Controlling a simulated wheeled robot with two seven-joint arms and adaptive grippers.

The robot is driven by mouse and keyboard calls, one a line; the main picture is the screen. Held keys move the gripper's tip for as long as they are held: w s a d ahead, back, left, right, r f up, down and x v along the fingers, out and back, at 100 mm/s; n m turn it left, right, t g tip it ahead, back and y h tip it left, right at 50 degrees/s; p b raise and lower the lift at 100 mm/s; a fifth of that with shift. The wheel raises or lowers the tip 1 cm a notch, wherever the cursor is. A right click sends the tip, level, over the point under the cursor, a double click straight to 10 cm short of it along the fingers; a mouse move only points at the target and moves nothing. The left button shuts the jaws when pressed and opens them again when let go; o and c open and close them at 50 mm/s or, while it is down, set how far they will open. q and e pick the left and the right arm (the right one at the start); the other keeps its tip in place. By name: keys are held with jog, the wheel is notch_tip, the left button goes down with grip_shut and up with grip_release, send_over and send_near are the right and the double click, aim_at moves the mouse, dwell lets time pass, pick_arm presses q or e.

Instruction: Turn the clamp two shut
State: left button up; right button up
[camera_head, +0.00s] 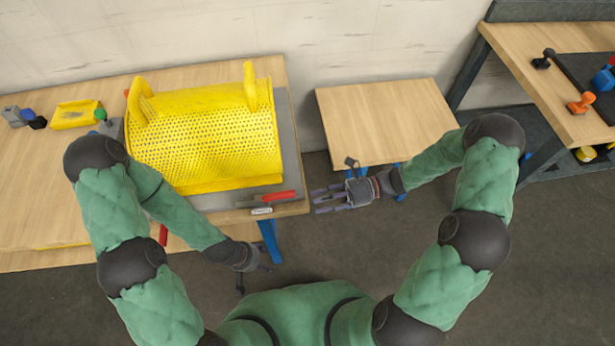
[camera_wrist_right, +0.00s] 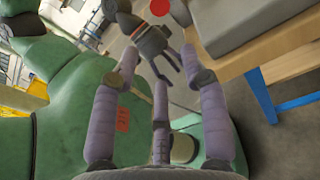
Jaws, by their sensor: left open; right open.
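No part can be made out for certain as clamp two. A red-handled item (camera_head: 280,196) lies along the front edge of the grey plate (camera_head: 287,135), left of my right gripper. In the right wrist view the left gripper (camera_wrist_right: 170,72) shows beyond the right fingers.
A yellow perforated guard (camera_head: 205,135) stands on the grey plate. A small wooden table (camera_head: 385,120) is at the back right, with a bare top. A bench (camera_head: 550,70) with tools stands at far right. A yellow tray (camera_head: 76,114) lies at left. Floor between tables is free.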

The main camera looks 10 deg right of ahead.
aim_at(290, 192)
pick_arm(q)
jog(key=shift+w+d+f+b, duration=0.25)
jog(key=shift+f+b, duration=0.35)
jog(key=shift+w+d+f+b, duration=0.2)
jog(key=shift+f+b, duration=0.35)
jog(key=shift+f, duration=0.05)
pick_arm(e)
jog(key=shift+m+t+y, duration=0.4)
jog(key=shift+m+y, duration=0.1)
jog(key=a, duration=0.3)
jog(key=w+a+r, duration=0.1)
jog(key=a, duration=0.1)
jog(key=w+a+r, duration=0.1)
jog(key=a, duration=0.2)
jog(key=shift+w+a+r, duration=0.15)
jog(key=shift+a+r, duration=0.05)
jog(key=shift+a, duration=0.15)
grip_shut()
